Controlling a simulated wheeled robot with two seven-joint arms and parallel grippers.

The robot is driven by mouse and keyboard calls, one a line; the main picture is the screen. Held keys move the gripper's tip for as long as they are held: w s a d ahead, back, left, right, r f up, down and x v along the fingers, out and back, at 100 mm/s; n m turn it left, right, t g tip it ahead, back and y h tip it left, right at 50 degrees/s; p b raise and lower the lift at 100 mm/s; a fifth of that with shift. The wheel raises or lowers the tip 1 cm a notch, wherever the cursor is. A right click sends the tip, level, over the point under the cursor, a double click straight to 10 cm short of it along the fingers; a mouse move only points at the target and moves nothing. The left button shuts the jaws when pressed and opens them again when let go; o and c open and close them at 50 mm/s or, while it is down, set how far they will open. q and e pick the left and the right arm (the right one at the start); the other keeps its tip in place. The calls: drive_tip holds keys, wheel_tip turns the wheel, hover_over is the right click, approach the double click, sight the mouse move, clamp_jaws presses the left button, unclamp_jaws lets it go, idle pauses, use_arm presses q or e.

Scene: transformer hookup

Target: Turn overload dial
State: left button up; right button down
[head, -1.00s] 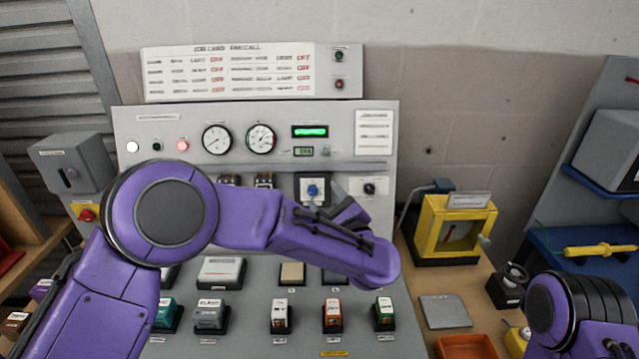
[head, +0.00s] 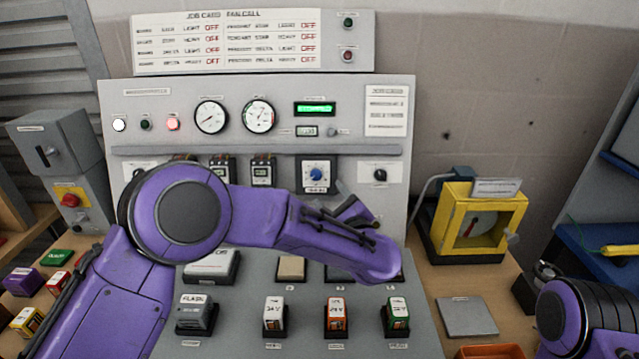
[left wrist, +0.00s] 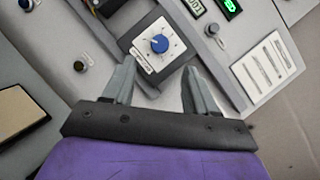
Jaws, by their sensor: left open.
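The overload dial is most likely the blue knob (head: 317,174) on a white-faced square plate in the panel's lower row. It also shows in the left wrist view (left wrist: 159,44), beyond my fingertips and a little left of the middle between them. My left gripper (left wrist: 162,82) is open and empty, its two grey fingers apart and pointing toward the knob's plate. In the head view the left gripper (head: 350,205) is just below and right of the knob, partly hidden by my purple arm. My right arm shows at the lower right; its gripper is out of view.
A small black knob (head: 379,175) sits right of the dial. Gauges (head: 259,116) and a green display (head: 315,108) are above it. Several labelled blocks (head: 336,314) stand on the sloping desk below. A yellow meter (head: 478,220) stands at the right.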

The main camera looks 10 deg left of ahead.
sight(316, 176)
use_arm(q)
drive_tip(key=p+x, duration=0.2)
drive_tip(key=x, duration=0.6)
drive_tip(key=shift+w+a+p, duration=0.15)
drive_tip(key=shift+p, duration=0.15)
drive_tip(key=c, duration=1)
